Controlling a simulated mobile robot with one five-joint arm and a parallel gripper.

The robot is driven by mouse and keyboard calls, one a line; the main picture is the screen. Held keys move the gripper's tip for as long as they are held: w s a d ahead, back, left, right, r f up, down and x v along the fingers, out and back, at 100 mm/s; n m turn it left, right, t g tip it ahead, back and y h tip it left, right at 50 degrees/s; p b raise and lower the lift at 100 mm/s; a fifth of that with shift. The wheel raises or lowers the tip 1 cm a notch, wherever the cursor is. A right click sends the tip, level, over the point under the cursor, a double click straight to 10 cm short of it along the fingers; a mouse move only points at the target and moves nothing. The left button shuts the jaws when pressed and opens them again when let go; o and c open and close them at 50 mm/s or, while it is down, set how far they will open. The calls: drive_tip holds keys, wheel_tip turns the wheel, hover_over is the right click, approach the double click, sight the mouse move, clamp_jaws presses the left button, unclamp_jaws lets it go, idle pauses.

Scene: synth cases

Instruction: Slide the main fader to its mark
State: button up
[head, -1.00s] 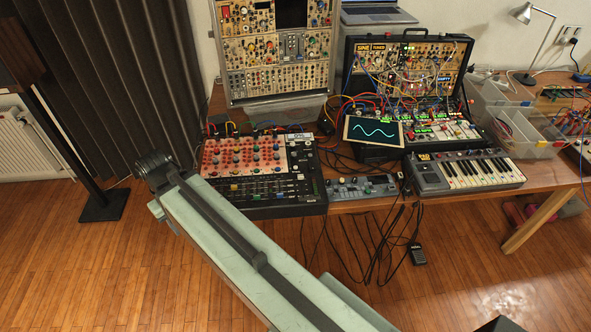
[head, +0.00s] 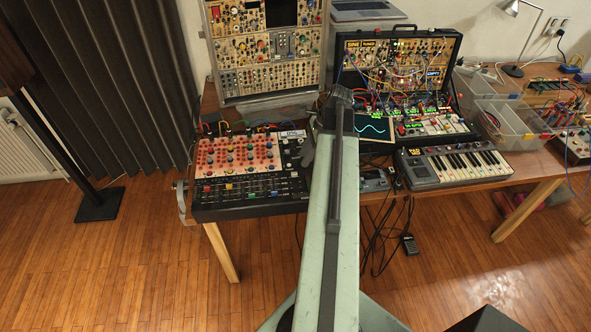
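The mixer (head: 250,203) sits at the left front of the table, with a red panel of knobs and a black lower strip with small coloured caps. Which cap is the main fader, and where its mark lies, is too small to tell. My pale green arm rises from the bottom middle to a dark joint just right of the mixer. A small grey shape (head: 308,151) shows between the arm and the mixer's right edge; I cannot tell what it is. My gripper's fingers are not visible.
A small keyboard (head: 462,167) and a black synth case (head: 405,60) stand to the right. A tall modular panel (head: 266,45) stands behind the mixer. A grey bracket-like part (head: 182,203) is at the mixer's left. Cables hang below the table's front. The wooden floor in front is open.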

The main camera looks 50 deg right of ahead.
sight(295, 173)
drive_tip(key=b+x, duration=0.7)
drive_tip(key=x, duration=0.1)
clamp_jaws()
idle(1.4)
